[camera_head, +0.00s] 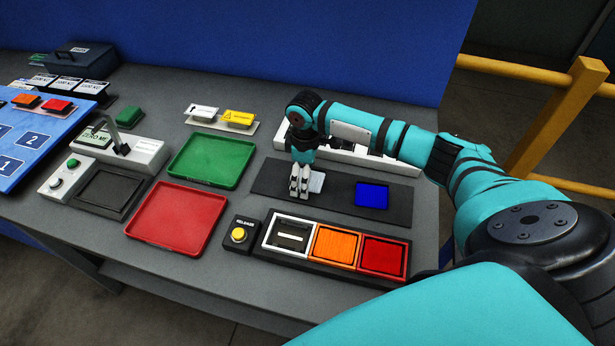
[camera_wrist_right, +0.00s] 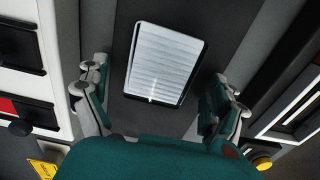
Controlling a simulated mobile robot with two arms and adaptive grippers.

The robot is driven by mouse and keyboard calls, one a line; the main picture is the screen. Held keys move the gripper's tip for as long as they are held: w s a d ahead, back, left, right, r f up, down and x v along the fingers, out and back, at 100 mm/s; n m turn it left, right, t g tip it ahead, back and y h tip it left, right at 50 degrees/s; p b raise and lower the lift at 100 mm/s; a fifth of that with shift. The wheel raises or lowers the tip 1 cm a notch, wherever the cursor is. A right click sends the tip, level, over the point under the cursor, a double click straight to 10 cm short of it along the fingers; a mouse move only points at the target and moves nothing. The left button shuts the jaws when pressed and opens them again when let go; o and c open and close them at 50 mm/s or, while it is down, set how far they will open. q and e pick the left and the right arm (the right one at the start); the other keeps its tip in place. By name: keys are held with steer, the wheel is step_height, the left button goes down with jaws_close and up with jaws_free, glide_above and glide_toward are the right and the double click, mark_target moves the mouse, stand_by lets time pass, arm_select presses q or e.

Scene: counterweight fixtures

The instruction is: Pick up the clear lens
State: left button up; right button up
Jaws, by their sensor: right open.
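The clear lens (camera_head: 317,181) lies on the dark mat (camera_head: 270,181) in the head view, just right of my right gripper's fingers and partly hidden by them. In the right wrist view the clear lens (camera_wrist_right: 165,64) is a pale, ribbed rectangle, slightly tilted in the picture. My right gripper (camera_head: 300,190) points down at the mat. In the right wrist view my right gripper (camera_wrist_right: 160,100) is open, with a finger on either side of the lens and gaps between. Nothing is held in it. My left gripper is in neither view.
A blue lens (camera_head: 372,195) lies on the same mat to the right. In front is a fixture with white, orange (camera_head: 335,246) and red (camera_head: 382,257) squares and a yellow release button (camera_head: 238,235). Green (camera_head: 211,160) and red (camera_head: 176,214) trays stand left. A white rack (camera_head: 400,164) stands behind.

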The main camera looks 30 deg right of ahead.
steer(key=c, duration=1.3)
steer(key=shift+r, duration=0.15)
